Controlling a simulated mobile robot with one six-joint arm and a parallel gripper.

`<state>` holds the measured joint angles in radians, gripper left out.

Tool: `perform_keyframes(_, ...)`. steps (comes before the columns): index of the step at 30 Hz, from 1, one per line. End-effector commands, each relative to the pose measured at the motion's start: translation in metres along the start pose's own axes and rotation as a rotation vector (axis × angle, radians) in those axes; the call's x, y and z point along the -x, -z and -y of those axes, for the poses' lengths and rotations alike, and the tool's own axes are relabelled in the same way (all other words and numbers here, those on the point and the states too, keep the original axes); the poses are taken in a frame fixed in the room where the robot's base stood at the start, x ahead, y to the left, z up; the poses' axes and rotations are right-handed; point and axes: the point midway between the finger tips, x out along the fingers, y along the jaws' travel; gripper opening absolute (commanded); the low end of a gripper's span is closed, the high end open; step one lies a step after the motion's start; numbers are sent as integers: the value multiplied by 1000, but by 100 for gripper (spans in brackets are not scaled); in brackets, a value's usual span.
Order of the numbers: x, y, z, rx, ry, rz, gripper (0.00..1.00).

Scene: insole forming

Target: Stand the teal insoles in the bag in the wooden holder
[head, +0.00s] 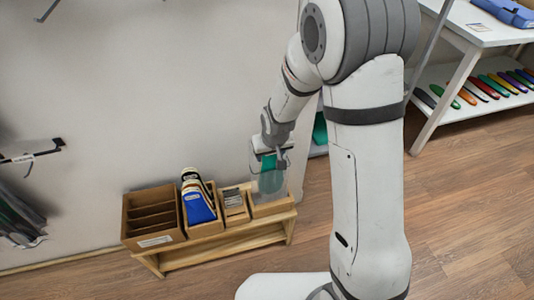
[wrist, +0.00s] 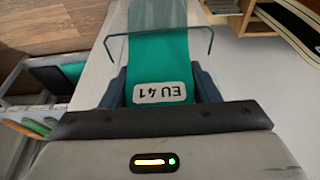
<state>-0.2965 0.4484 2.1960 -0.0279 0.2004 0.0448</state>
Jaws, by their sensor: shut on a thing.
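My gripper (head: 268,162) is shut on the clear bag with the teal insoles (head: 268,163), at the right end of a low wooden bench. In the wrist view the teal insoles (wrist: 160,62) hang between the jaws, with a white "EU 41" label near the gripper. The bag's clear lower part (head: 271,184) hangs over the small right-hand wooden box (head: 283,206); I cannot tell whether it is inside. A divided wooden holder (head: 150,224) with several slots stands at the bench's left end. Its visible slots look empty.
A wooden box with blue and dark insoles (head: 200,207) and a small box with grey pieces (head: 234,200) stand between them on the bench (head: 225,247). A white shelf table (head: 455,75) with several coloured insoles is at the right. Open floor lies in front.

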Motion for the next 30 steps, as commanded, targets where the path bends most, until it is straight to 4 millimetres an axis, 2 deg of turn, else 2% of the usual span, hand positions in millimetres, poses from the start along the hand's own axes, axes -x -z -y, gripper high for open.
perform_keyframes(12,-28,-10,0,0,0,6,0)
perform_keyframes(26,-29,-10,0,0,0,3,0)
perform_keyframes(27,-29,-10,0,0,0,2,56)
perform_keyframes(30,-29,-9,0,0,0,1,64)
